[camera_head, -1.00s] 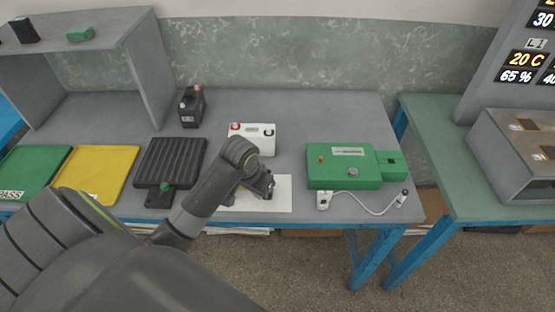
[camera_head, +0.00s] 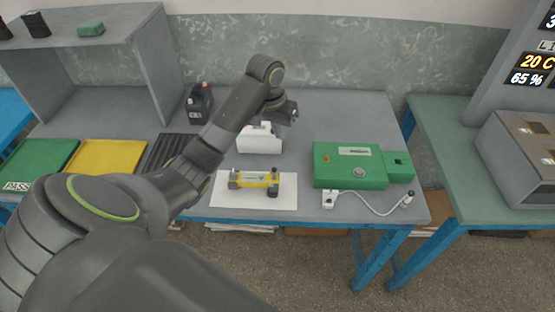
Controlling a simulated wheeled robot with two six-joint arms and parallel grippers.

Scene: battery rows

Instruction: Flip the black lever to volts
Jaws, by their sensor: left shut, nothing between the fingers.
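My left gripper (camera_head: 286,113) is shut and empty, raised at the back of the bench above the white box (camera_head: 260,144), whose top it partly hides. A green box (camera_head: 335,175) with a smaller green block on its right side stands right of it. It has a round grey knob (camera_head: 359,172) and a small orange part on top. A white plug-like piece (camera_head: 329,199) and a white cable lie in front of it. I cannot make out a black lever or a volts mark. My right gripper is not in view.
A yellow battery-like piece (camera_head: 256,180) with dark ends lies on a white sheet (camera_head: 282,198). A black battery (camera_head: 199,104) stands behind my left arm. Green (camera_head: 38,160) and yellow (camera_head: 104,156) trays lie left. A grey slotted unit (camera_head: 520,150) stands on the right table.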

